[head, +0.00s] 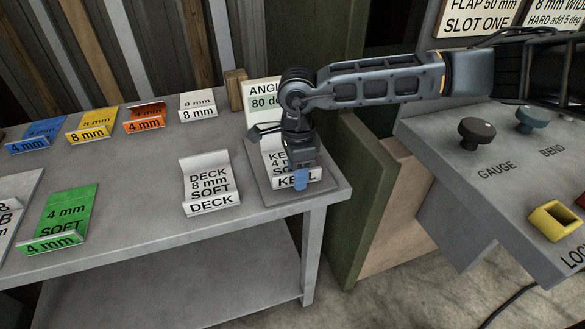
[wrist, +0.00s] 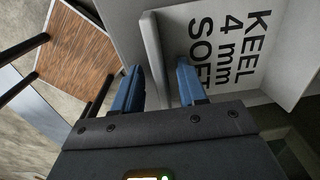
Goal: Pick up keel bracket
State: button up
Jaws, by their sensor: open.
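The keel bracket (head: 282,184) is a white bent plate marked KEEL, 4 mm, SOFT, on a grey pad (head: 260,185) at the bench's right end. In the wrist view its lettered face (wrist: 235,50) fills the upper right. My gripper (head: 301,180) is over the bracket's front lip and hides part of its lettering. In the wrist view my gripper's blue fingers (wrist: 159,85) are apart, one on each side of the upright lip. Whether either finger touches the lip cannot be told.
The white deck bracket (head: 212,185) stands just left on the bench (head: 150,240). A green bracket (head: 62,220) is further left. An angle card (head: 261,98) stands behind. The control console (head: 490,190) is right.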

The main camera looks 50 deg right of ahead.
grip_shut()
jog(key=shift+r, duration=0.2)
dwell(0.6)
